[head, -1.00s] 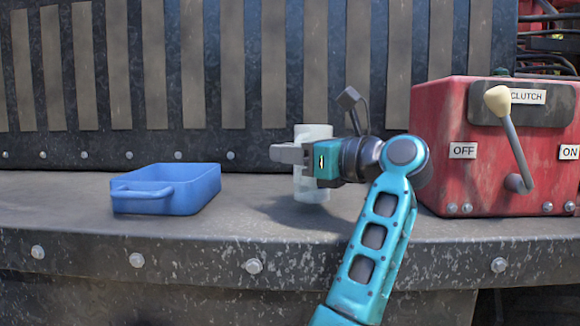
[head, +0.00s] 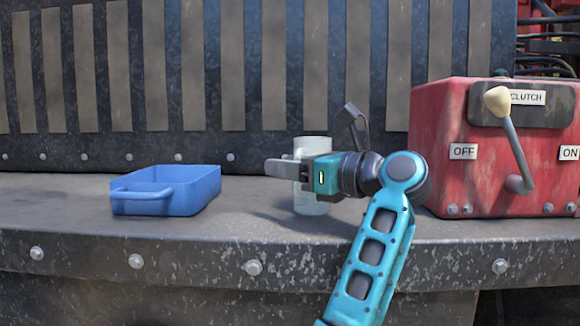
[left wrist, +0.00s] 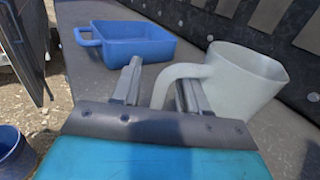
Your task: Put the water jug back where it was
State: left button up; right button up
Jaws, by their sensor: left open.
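The water jug (head: 312,204), pale and whitish, stands upright on the grey ledge in the head view, partly hidden behind my left gripper (head: 275,166). In the left wrist view, the jug (left wrist: 247,85) is at the right with its handle (left wrist: 184,72) toward the gripper. My left gripper (left wrist: 161,80) is open there. The handle's outer side shows between the two fingers, and the right finger overlaps the handle in the picture. I cannot tell whether the fingers touch it. My right gripper is in neither view.
A blue tray (head: 165,203) with a handle sits on the ledge (head: 250,222) to the left. A red control box (head: 440,140) with a lever (head: 515,150) stands to the right. A slatted wall rises behind. A blue bucket (left wrist: 12,150) shows lower left in the wrist view.

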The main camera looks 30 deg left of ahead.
pick_arm(q)
jog(key=d, duration=1.2)
jog(key=shift+s+r+p, duration=0.2)
jog(key=shift+s+p, duration=0.1)
